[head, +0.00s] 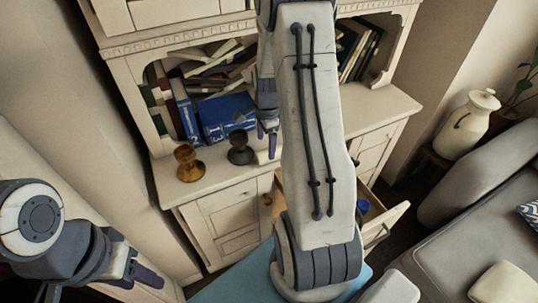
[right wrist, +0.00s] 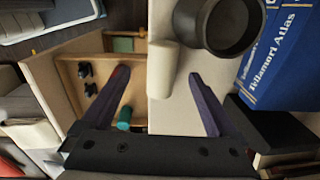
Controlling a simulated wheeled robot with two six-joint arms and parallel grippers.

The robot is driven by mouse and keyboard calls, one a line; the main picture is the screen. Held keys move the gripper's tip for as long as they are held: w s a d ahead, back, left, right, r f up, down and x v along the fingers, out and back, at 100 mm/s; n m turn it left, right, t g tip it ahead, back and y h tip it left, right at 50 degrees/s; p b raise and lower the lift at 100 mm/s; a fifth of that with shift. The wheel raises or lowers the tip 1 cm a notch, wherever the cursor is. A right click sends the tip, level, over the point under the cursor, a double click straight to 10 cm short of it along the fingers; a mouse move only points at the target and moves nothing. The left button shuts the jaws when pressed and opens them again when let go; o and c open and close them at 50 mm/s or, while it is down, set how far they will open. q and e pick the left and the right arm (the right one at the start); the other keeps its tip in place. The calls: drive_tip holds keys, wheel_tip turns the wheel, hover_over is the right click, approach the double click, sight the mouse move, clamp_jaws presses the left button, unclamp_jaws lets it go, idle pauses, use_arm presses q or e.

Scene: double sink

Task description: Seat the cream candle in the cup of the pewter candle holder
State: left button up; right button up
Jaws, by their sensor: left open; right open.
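The cream candle (right wrist: 161,72) is a short pale cylinder at the cabinet-top edge, beside the pewter candle holder (right wrist: 220,22). In the head view the dark holder (head: 241,149) stands upright on the cabinet top, and a bit of the candle (head: 263,157) shows beside my right arm. My right gripper (right wrist: 158,77) is open; its fingertips appear on either side of the candle in the wrist view, with no grip on it. My right arm hides much of this spot in the head view. My left gripper (head: 148,275) is open and empty at lower left, far from both.
A brass-coloured holder (head: 188,163) stands left of the pewter one. Blue books (head: 226,116) lie behind them on the shelf. An open drawer (head: 389,226) juts out below the cabinet top; the wrist view shows a green cylinder (right wrist: 124,117) and black items in it.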

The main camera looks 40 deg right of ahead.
sight(265, 152)
drive_tip(key=shift+w+f+p, duration=0.2)
drive_tip(key=shift+f, duration=1.2)
drive_tip(key=shift+w+f+p, duration=0.15)
drive_tip(key=shift+f+p, duration=0.05)
drive_tip(key=shift+f, duration=1.15)
clamp_jaws()
drive_tip(key=shift+r, duration=0.1)
